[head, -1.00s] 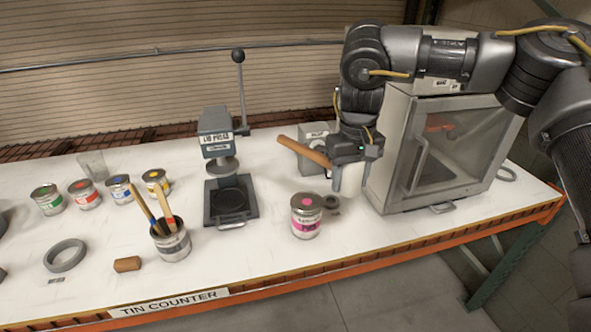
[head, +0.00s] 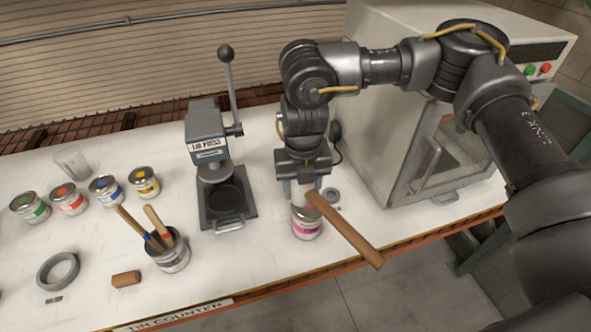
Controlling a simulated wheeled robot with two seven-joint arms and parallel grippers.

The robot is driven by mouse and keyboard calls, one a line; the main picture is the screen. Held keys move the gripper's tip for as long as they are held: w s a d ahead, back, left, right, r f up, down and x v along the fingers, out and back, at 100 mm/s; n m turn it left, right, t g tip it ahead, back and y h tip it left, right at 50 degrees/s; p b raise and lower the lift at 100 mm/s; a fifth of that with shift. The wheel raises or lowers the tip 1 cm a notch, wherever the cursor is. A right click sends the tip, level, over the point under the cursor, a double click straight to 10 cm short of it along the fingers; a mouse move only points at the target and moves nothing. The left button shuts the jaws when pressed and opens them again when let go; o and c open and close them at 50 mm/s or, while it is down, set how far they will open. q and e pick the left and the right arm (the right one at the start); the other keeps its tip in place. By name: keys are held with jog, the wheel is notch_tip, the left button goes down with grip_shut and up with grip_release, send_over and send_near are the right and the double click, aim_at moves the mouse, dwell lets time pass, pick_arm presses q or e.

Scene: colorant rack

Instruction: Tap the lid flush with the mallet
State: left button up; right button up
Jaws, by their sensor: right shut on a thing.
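My right gripper (head: 303,186) is shut on the mallet, whose brown wooden handle (head: 346,230) slants down to the right from the jaws. The mallet's head is hard to make out among the pale parts at the fingers. The tin with the pink label (head: 307,228) stands upright on the counter directly below the gripper in the picture. Its lid is mostly hidden by the gripper and mallet, so I cannot tell whether the mallet touches it or how the lid sits. My left gripper is not in view.
A lid press (head: 208,150) stands left of the tin, a glass-doored cabinet (head: 400,115) to the right. The counter's orange front edge (head: 350,263) is close.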

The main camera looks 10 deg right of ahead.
jog(key=shift+a+n, duration=0.15)
jog(key=shift+n, duration=0.55)
jog(key=shift+a+n, duration=0.1)
jog(key=shift+n, duration=0.4)
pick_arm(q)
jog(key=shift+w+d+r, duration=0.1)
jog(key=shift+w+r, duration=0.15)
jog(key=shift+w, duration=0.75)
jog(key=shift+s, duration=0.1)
pick_arm(e)
jog(key=shift+f, duration=0.1)
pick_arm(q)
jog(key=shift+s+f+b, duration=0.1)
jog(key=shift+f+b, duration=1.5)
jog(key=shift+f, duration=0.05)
pick_arm(e)
jog(key=shift+f, duration=2.1)
